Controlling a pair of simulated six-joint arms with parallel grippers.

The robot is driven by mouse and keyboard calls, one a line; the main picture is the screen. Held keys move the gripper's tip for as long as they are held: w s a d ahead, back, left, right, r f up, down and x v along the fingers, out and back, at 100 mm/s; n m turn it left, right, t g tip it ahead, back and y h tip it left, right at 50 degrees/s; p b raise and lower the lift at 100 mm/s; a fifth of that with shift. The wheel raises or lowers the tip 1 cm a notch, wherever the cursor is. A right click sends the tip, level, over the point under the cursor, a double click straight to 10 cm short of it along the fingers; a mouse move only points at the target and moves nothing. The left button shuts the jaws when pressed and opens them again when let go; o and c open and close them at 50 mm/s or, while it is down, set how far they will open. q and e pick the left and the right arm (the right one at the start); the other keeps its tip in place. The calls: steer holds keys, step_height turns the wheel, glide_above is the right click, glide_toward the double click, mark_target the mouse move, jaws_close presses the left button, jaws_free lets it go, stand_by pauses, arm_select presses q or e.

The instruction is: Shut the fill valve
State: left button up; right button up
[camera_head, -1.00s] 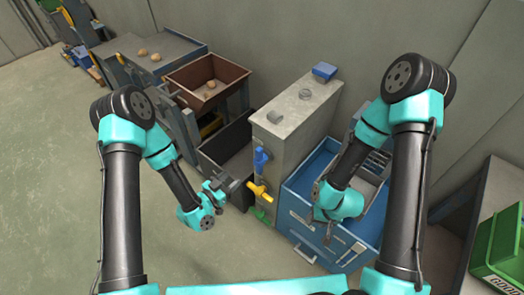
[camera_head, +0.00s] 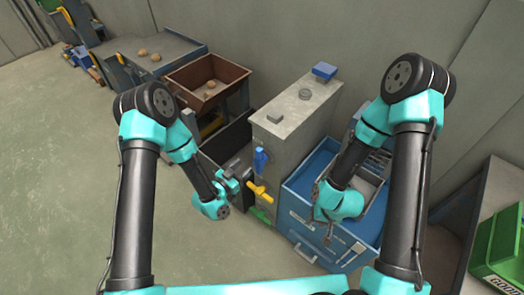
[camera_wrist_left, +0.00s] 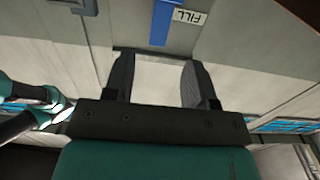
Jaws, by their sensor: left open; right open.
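The fill valve's blue handle (camera_head: 260,160) is on the front of the tall grey cabinet (camera_head: 285,125). In the left wrist view the blue handle (camera_wrist_left: 163,22) shows at the top, beside a label reading FILL (camera_wrist_left: 190,17). My left gripper (camera_head: 240,178) is open and empty, just left of and below the blue handle in the head view. In the left wrist view my left gripper (camera_wrist_left: 155,58) has its fingers apart, with the handle beyond their tips and not touching. My right gripper (camera_head: 328,235) is open over the blue drawer unit; its fingers are small in view.
A yellow handle (camera_head: 260,192) and a green handle (camera_head: 262,215) sit below the blue one, close to my left gripper. A brown open tray (camera_head: 235,82) stands behind left. The blue drawer unit (camera_head: 300,215) is to the right. The floor at left is clear.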

mark_target(257, 155)
arm_select(q)
steer(key=x, duration=1.1)
steer(key=shift+w+d, duration=0.2)
steer(key=shift+w, duration=0.05)
jaws_close()
